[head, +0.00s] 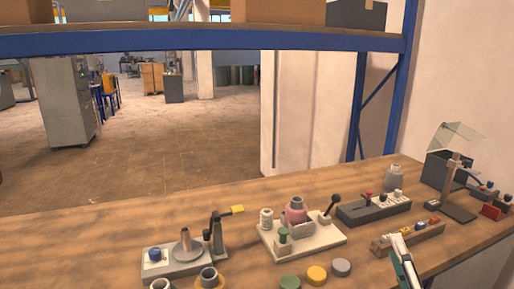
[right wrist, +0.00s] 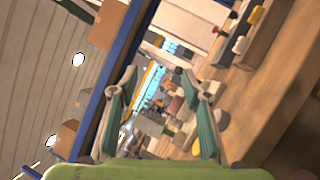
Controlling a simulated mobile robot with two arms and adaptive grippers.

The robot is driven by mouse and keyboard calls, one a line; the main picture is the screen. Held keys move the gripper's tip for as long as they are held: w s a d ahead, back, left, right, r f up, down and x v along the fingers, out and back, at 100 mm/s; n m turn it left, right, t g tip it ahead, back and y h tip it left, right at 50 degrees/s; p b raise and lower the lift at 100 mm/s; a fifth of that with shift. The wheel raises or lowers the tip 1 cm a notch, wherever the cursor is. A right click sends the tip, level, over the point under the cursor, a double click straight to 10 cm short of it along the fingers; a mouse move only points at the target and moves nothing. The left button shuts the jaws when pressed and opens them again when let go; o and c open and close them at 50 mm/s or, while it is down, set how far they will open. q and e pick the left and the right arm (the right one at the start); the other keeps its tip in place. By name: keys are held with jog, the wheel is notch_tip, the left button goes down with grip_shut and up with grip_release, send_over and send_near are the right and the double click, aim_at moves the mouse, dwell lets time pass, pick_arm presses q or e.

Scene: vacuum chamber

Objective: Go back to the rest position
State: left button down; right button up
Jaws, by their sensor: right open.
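My right gripper (head: 403,262) shows at the bottom right of the head view, over the front part of the wooden bench (head: 120,232). Its fingers with teal pads also show in the right wrist view (right wrist: 157,82), spread apart with nothing between them. My left gripper is in neither view. A white base plate (head: 325,240) with a pink round part (head: 295,213) and a black-knobbed lever stands mid-bench. A grey base plate (head: 180,265) with a metal cone (head: 187,247) and a yellow-tipped lever stands to its left.
A long block with colored knobs (head: 410,236) lies close beside my right gripper. A dark block (head: 372,209) and a lamp-like stand (head: 458,208) are farther back right. Green, yellow and grey discs (head: 316,275) lie at the front. A blue shelf beam (head: 200,42) crosses above.

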jog(key=s+d+f+m+g+h, duration=0.1)
jog(key=s+f+m+g+h, duration=0.1)
jog(key=s+f+m+g, duration=0.55)
jog(key=s+d+f+m+g+h, duration=0.2)
jog(key=s+f+m+g+h, duration=0.15)
jog(key=f+m, duration=0.65)
jog(key=s+a+f+m+g+y, duration=0.2)
jog(key=s+a+f+g+y, duration=0.5)
jog(key=s+a+f, duration=0.8)
notch_tip(320, 180, down, 22)
jog(key=s+d+g, duration=0.1)
jog(key=s+d, duration=0.1)
jog(key=s+d+f+g+p, duration=0.1)
jog(key=s+d+f, duration=0.1)
jog(key=s+f, duration=1.4)
jog(key=shift+s+d+f+n+h, duration=0.3)
jog(key=shift+s+d+n+h, duration=0.05)
jog(key=shift+s, duration=0.5)
